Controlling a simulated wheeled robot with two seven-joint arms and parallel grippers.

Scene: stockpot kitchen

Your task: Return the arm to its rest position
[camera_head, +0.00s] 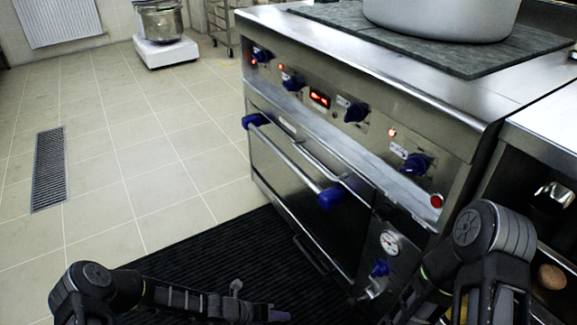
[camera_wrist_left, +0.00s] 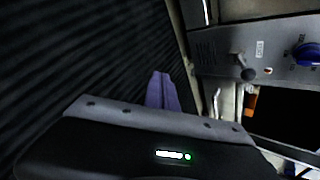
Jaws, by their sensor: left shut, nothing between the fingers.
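My left gripper (camera_head: 278,315) shows at the bottom of the head view, at the end of my left arm, over the black ribbed mat (camera_head: 205,262). Its purple fingers (camera_wrist_left: 162,93) are together and empty in the left wrist view, with the mat to their left and a steel appliance front to their right. My right arm comes in at the lower right of the head view, in front of the stove. The right gripper is out of the frame.
A steel stove (camera_head: 330,130) with blue knobs and an oven handle stands close on the right. A large pot (camera_head: 440,18) sits on its dark top. A steel counter (camera_head: 545,125) adjoins it. Open tiled floor (camera_head: 130,165) lies left, with a drain grate (camera_head: 49,168).

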